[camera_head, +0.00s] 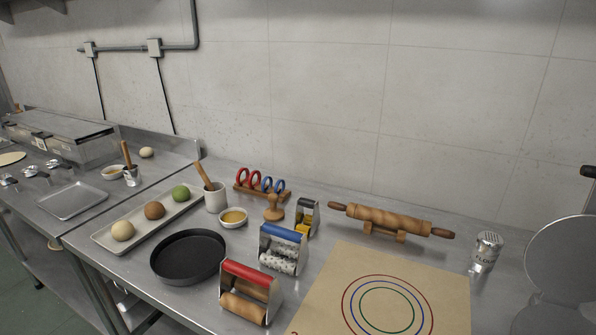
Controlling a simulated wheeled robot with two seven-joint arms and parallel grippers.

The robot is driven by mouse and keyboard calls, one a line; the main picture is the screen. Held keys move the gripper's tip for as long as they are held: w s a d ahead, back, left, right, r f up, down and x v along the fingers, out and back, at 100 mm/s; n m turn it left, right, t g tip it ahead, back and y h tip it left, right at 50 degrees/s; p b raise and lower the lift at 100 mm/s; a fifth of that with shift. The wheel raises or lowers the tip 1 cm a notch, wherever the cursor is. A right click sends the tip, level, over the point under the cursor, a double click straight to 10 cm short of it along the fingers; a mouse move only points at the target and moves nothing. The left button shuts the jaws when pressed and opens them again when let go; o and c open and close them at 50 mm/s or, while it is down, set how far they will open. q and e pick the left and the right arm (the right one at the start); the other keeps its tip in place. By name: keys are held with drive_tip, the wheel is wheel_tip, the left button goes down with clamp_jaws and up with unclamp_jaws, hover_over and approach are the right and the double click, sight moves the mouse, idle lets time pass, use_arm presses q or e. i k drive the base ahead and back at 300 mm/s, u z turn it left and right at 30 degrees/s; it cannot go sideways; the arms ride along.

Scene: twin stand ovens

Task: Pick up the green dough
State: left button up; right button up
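The green dough (181,193) is a round ball at the far right end of a long pale tray (101,238). A brown dough ball (154,210) and a cream dough ball (122,230) sit in the same tray, nearer to me. The green dough is uncovered, and nothing touches it from above. Neither of my grippers shows in the head view.
A small bowl (233,218), a black round pan (188,256) and several roller tools stand nearby. A brown mat with printed rings (322,293) lies at right.

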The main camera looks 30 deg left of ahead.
sight(181, 194)
drive_tip(key=u, duration=1.8)
drive_tip(key=k, duration=0.55)
drive_tip(key=u, duration=0.85)
drive_tip(key=i, duration=0.5)
drive_tip(key=u, duration=0.85)
drive_tip(key=i, duration=1.25)
drive_tip(key=z, duration=1)
drive_tip(key=i, duration=0.6)
drive_tip(key=z, duration=0.65)
